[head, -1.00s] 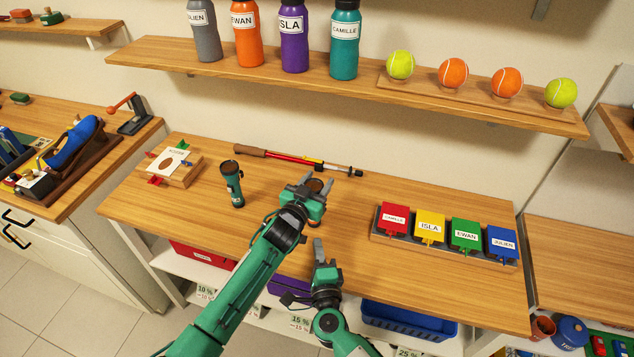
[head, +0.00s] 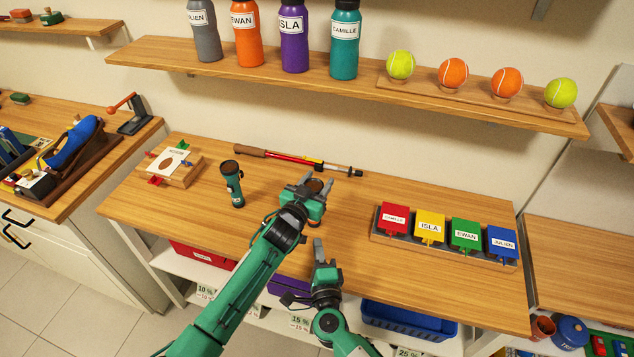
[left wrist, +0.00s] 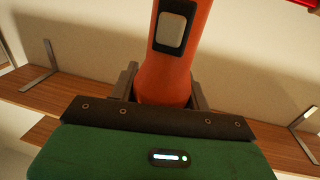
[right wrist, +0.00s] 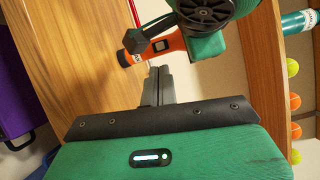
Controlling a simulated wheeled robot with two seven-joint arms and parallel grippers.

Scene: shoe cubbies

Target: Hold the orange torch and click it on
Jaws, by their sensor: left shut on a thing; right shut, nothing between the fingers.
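My left gripper (head: 316,184) is shut on the orange torch (left wrist: 168,78) above the table. The left wrist view shows the torch's orange body between the fingers and a pale grey switch on a black plate (left wrist: 171,28). In the head view the gripper hides most of the torch; a dark round end shows. The right wrist view shows the torch (right wrist: 174,42) just beyond my right fingertips, seemingly apart from them. My right gripper (head: 319,250) is shut and empty, lower and nearer the front. I cannot tell whether the torch is lit.
A teal torch (head: 232,184) stands upright on the table, left of my left gripper. A red pole (head: 290,160) lies behind it. Coloured name-labelled boxes (head: 430,228) stand at the right. A shelf (head: 240,80) with bottles and balls hangs above. The table's middle is fairly clear.

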